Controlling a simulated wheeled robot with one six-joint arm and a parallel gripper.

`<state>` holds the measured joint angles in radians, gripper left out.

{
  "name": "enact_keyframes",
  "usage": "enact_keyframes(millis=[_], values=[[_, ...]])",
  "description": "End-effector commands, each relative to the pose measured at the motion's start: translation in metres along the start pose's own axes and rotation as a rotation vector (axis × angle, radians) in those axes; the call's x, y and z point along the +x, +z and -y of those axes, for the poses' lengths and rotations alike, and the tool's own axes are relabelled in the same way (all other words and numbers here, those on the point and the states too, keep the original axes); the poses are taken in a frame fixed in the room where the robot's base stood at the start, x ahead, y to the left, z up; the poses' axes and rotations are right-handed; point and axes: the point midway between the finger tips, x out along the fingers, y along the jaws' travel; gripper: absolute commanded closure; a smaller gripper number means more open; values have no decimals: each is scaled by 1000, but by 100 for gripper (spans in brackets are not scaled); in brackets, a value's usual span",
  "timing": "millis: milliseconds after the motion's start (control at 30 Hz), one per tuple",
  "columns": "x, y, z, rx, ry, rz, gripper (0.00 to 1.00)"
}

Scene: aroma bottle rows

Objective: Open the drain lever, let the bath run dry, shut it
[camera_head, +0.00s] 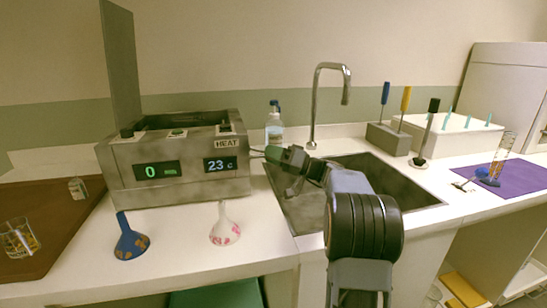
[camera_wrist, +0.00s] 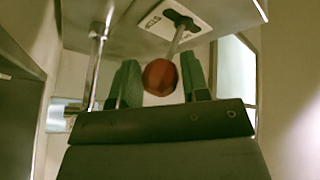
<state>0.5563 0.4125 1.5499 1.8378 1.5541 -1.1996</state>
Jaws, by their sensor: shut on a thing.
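The water bath (camera_head: 175,185) is a grey metal box on the counter, left of the sink. Its left display reads 0 in green and its right one reads 23 C in blue. My gripper (camera_head: 270,153) is at the bath's right side, above the sink edge. In the wrist view, the drain lever's red ball knob (camera_wrist: 160,77) sits between the two green fingers of my gripper (camera_wrist: 161,74), which is shut on it. The lever's metal rod runs up to a slot in a pale labelled plate (camera_wrist: 178,20). The water inside the bath is hidden.
The sink (camera_head: 405,190) with a tall tap (camera_head: 314,100) lies under and beside my arm. A spray bottle (camera_head: 274,125) stands behind my gripper. A purple mat (camera_head: 520,178) lies at right.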

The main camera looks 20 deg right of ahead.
Motion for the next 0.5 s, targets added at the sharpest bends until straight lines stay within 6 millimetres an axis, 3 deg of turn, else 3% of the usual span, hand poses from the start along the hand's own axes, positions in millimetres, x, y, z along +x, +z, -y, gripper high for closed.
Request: enact_keyframes(millis=[300,333,500], values=[[0,4,-5,7,10,6,100],[0,4,-5,7,10,6,56],[-1,2,-3,4,8,2,42]])
